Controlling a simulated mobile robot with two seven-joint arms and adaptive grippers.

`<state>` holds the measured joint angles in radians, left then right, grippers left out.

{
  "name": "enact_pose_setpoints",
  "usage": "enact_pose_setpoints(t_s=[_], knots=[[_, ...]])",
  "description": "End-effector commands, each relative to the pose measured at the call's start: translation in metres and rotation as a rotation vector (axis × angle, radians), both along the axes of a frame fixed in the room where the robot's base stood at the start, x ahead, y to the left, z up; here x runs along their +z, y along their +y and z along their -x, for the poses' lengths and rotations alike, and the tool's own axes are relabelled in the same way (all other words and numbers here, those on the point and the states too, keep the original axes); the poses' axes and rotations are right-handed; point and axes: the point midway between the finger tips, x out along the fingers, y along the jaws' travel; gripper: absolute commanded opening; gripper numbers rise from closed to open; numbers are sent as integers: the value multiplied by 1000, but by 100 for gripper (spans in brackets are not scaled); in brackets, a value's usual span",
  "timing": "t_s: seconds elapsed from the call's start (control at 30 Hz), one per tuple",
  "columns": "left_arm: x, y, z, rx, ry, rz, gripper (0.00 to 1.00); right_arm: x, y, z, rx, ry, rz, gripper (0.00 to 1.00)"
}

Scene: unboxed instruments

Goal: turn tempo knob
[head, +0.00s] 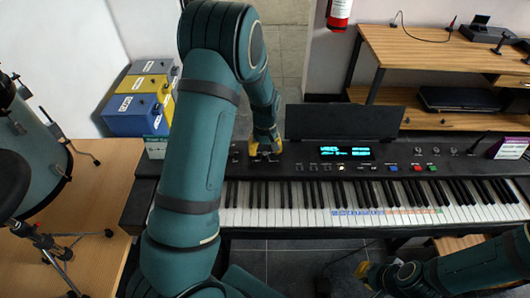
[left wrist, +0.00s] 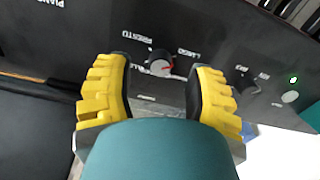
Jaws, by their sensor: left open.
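The tempo knob (left wrist: 160,63) is a small round black knob with a red pointer on the dark keyboard panel, with "PRESTO" and "LARGO" printed by it. In the left wrist view it lies between and just beyond the yellow-padded fingers of my left gripper (left wrist: 160,95), which is open. In the head view my left gripper (head: 265,148) is over the left part of the panel of the keyboard (head: 297,163) and hides the knob. My right gripper (head: 377,277) is low in front of the keyboard at the right; its jaws are not clear.
Another knob (left wrist: 245,82) and a green light sit beside the tempo knob on the panel. A lit display (head: 345,152) and a music stand (head: 345,122) are right of my left gripper. A drum (head: 35,150) stands on the left table.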

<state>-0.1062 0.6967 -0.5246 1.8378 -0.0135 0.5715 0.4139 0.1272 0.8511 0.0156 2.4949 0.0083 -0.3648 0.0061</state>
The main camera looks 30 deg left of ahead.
Motion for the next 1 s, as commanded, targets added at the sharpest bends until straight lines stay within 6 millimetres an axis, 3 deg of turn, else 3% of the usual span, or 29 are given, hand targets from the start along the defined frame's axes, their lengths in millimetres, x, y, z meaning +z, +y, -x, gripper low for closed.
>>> enact_pose_setpoints(t_s=[0.3, 0.5, 1.0], knots=[[66, 0, -1, -1, -5, 0, 54, 0, 0, 0, 0, 0, 0, 0], [92, 0, 0, -1, -1, 0, 54, 0, 0, 0, 0, 0, 0, 0], [100, 0, 0, -1, 0, 0, 54, 0, 0, 0, 0, 0, 0, 0]])
